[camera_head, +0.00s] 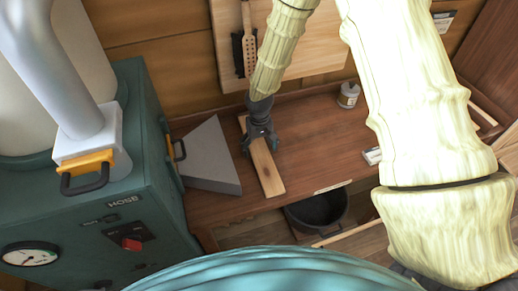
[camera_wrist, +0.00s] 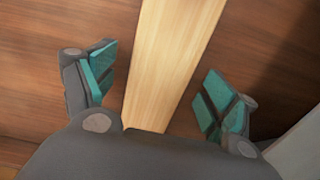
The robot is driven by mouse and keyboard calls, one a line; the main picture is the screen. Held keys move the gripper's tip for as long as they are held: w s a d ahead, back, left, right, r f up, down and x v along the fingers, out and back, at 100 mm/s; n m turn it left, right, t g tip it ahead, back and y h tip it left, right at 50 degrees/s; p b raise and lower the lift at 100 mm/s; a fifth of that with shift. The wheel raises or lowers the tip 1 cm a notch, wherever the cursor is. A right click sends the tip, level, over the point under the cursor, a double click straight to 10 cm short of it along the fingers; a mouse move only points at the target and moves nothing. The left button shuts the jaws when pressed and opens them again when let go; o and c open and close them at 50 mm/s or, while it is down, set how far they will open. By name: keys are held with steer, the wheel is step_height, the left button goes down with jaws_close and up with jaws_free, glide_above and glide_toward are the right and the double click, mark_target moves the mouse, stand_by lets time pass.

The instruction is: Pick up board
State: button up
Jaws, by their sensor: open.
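The board (camera_head: 268,172) is a narrow strip of pale wood lying flat on the brown workbench (camera_head: 320,130). In the wrist view the board (camera_wrist: 172,55) runs between my two fingers, with bench visible on both sides of it. My gripper (camera_head: 260,140) is above the board's middle part in the head view and hides some of it. In the wrist view my gripper (camera_wrist: 155,98) is open, with teal finger pads to the left and right of the board and apart from it.
A grey wedge-shaped block (camera_head: 208,158) stands left of the board, by the teal machine (camera_head: 150,190). A small white jar (camera_head: 348,95) and a small white box (camera_head: 372,156) are to the right. A black bucket (camera_head: 316,210) stands below the bench's front edge.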

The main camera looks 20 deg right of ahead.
steer(key=shift+f, duration=0.2)
steer(key=c, duration=1.2)
steer(key=shift+r, duration=0.1)
